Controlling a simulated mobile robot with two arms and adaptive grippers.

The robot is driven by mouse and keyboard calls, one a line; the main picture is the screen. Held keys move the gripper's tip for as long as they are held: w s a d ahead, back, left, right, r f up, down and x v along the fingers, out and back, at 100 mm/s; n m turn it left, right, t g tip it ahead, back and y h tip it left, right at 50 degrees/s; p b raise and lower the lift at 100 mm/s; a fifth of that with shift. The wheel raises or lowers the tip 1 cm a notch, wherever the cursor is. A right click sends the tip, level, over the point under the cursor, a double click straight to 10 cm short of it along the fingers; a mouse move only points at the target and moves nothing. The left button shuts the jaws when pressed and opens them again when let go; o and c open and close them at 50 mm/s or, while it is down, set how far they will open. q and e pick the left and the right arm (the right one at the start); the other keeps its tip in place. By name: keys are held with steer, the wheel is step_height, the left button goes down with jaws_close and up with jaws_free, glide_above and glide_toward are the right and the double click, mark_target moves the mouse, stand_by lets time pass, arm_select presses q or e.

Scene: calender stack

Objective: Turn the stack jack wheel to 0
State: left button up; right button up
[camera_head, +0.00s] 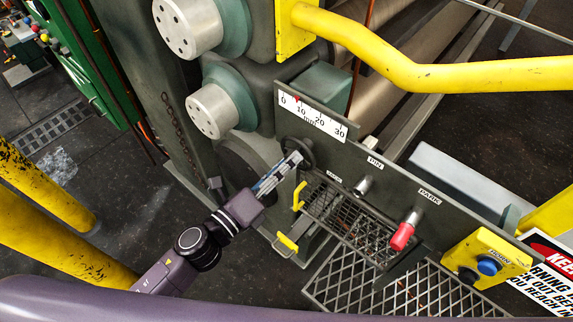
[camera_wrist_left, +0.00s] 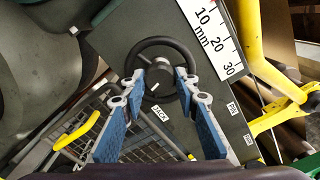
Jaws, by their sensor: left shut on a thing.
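The jack wheel (camera_head: 308,146) is a small black handwheel on the dark grey panel. In the left wrist view, the wheel (camera_wrist_left: 160,41) faces the camera, with a JACK label (camera_wrist_left: 160,116) below it. My left gripper (camera_head: 295,160) is at the wheel and shut on it. In the wrist view, the fingertips of my left gripper (camera_wrist_left: 160,78) are at the two sides of the rim. The white mm scale (camera_head: 318,117) runs from 0 to 30. Its red pointer (camera_head: 297,99) stands between 0 and 10. My right gripper is not in view.
A PIN knob (camera_head: 363,187) and a red PARK handle (camera_head: 402,235) stick out of the panel to the right. A yellow rail (camera_head: 440,76) crosses above. A yellow handle (camera_head: 299,196) and a mesh basket (camera_head: 350,222) sit below the wheel. Yellow posts (camera_head: 45,185) stand at left.

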arm_select(q)
steer(key=n, duration=2.6)
steer(key=shift+f+n, duration=0.1)
steer(key=shift+n, duration=0.3)
stand_by(1.4)
stand_by(0.4)
steer(key=o, duration=1.1)
